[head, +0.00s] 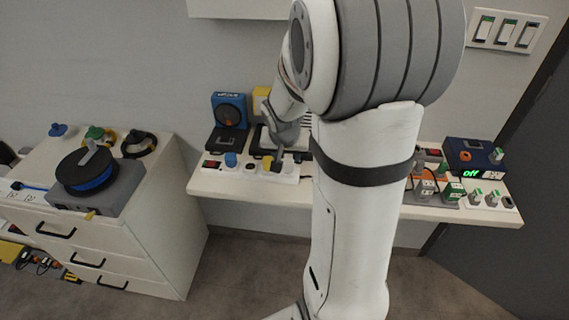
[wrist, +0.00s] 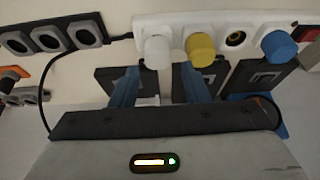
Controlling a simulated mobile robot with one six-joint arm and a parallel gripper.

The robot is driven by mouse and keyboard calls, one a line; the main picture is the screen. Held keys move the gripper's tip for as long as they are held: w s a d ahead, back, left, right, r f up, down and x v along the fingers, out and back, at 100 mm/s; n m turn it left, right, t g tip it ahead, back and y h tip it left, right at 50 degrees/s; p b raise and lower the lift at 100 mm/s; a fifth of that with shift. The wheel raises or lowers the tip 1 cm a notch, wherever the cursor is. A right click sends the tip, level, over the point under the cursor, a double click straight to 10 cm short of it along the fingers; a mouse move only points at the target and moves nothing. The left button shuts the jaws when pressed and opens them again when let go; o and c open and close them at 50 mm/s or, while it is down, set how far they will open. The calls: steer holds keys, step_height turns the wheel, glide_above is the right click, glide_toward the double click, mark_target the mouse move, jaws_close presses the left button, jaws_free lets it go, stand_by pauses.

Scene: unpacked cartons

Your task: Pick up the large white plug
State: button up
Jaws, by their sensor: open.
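A large white plug (wrist: 157,49) sits in a white power strip (wrist: 222,19) in the wrist view, beside a yellow plug (wrist: 201,49). My gripper (wrist: 157,80) is open and empty, its two blue fingers pointing toward the strip. The white plug lies ahead of the gap between the fingertips, apart from them. In the head view my gripper (head: 277,153) is low over the strip (head: 251,173) on the shelf, close to the yellow plug (head: 265,162). The white plug is small and hard to make out there.
A blue plug (wrist: 277,46) and an open socket (wrist: 235,39) are on the same strip. A black socket strip (wrist: 50,37) with a cable lies at the left of the wrist view. A drawer cabinet (head: 150,220) with a cable reel (head: 88,172) stands left of the shelf.

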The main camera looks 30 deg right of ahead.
mark_target(288, 162)
steer(key=x, duration=0.4)
steer(key=shift+d+f, duration=0.2)
steer(key=shift+f, duration=0.2)
steer(key=shift+c, duration=0.3)
jaws_close()
